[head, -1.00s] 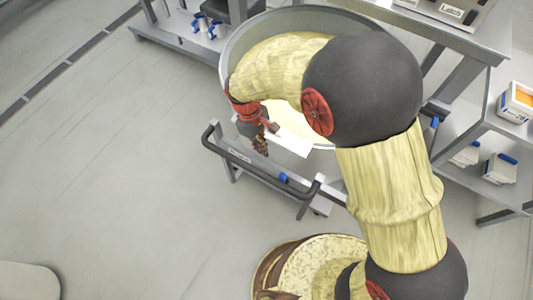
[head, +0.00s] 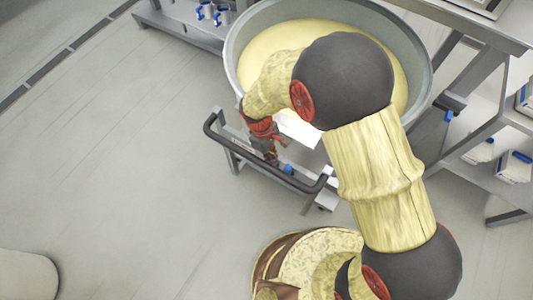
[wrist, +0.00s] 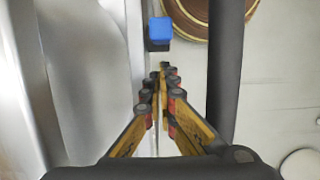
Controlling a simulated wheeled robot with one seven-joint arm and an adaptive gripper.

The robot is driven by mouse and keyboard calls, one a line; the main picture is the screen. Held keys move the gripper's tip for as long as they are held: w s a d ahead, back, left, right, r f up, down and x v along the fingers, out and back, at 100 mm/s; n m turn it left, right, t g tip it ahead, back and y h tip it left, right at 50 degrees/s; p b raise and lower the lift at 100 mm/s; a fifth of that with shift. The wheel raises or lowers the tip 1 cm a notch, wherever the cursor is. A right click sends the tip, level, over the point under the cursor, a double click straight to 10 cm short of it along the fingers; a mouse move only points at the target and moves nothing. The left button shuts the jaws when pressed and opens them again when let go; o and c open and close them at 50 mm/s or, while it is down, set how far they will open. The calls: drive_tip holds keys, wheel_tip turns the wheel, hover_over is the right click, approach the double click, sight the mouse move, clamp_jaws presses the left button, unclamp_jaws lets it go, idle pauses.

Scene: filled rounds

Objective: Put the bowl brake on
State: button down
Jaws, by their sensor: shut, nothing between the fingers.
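The large grey bowl (head: 426,75) is filled with pale yellow stuff and sits on a wheeled metal frame with a black push handle (head: 222,147). A small blue block (head: 289,169), seemingly the brake, is low on the frame inside the handle; in the wrist view the blue block (wrist: 160,28) is straight beyond my fingertips. My gripper (head: 272,158) is at the handle, left of the blue block. In the wrist view my gripper (wrist: 161,72) is shut and empty, with a visible gap before the block. My arm hides part of the bowl.
The black handle bar (wrist: 226,70) runs close along the right of my fingers in the wrist view. Grey metal (wrist: 95,75) is close on the left. Shelving with white boxes (head: 514,167) stands at the right. The floor at left is clear.

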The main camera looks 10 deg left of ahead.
drive_tip(key=shift+s+d, duration=0.3)
drive_tip(key=shift+d, duration=0.45)
drive_tip(key=shift+d+r, duration=0.1)
drive_tip(key=shift+s+d+y, duration=0.1)
drive_tip(key=shift+d+y, duration=0.05)
drive_tip(key=shift+y, duration=0.25)
